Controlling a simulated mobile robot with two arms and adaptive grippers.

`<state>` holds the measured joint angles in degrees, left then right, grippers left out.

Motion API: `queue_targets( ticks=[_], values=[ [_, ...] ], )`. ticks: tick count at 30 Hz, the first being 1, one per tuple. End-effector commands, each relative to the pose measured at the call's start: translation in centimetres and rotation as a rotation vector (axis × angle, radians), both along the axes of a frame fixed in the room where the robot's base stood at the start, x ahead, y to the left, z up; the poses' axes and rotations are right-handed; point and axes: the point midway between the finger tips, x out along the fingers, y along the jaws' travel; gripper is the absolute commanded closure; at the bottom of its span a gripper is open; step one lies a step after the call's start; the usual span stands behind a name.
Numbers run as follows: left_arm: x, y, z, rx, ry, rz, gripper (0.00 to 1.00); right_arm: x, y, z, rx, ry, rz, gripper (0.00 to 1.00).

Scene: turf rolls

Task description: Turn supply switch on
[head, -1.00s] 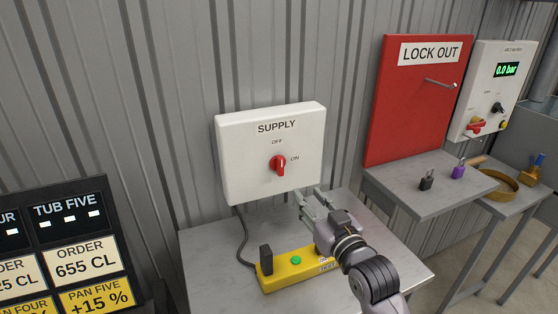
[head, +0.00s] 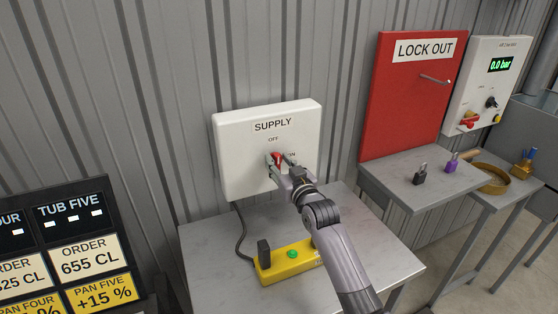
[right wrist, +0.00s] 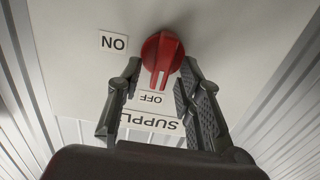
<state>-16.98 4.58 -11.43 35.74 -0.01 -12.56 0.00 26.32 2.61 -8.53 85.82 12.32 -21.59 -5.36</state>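The white supply box (head: 240,170) is on the ribbed wall, with a red rotary knob (head: 276,156) on its front. In the right wrist view, which shows the box upside down, the knob's white-marked handle (right wrist: 162,56) points at the OFF label (right wrist: 152,98). The ON label (right wrist: 113,42) is off to one side. My right gripper (head: 280,158) is at the knob, its fingers apart on either side. A gap shows between one finger and the knob; I cannot tell whether the other touches. My left gripper is not in view.
A yellow control unit (head: 275,269) with a green button lies on the grey table (head: 212,247) below the box. The red lock-out board (head: 410,110) and a shelf with padlocks (head: 420,173) stand to the right. An order board (head: 65,215) is at the left.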

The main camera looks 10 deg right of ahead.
Motion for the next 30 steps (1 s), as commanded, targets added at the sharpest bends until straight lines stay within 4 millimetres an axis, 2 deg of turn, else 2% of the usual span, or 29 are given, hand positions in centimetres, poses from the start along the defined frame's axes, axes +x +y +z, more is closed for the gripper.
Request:
queue_targets(
  ticks=[11, 26, 30],
  values=[
    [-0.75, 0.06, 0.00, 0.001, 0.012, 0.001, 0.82, 0.42, 0.08, 0.02, 0.000, -0.001, 0.000, 0.67],
    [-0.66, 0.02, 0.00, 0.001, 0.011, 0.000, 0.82, 0.40, 0.06, 0.00, 0.000, 0.000, 0.000, 1.00],
    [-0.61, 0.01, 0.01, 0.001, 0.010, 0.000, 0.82, 0.40, 0.06, -0.01, 0.000, 0.000, 0.000, 1.00]
  ],
)
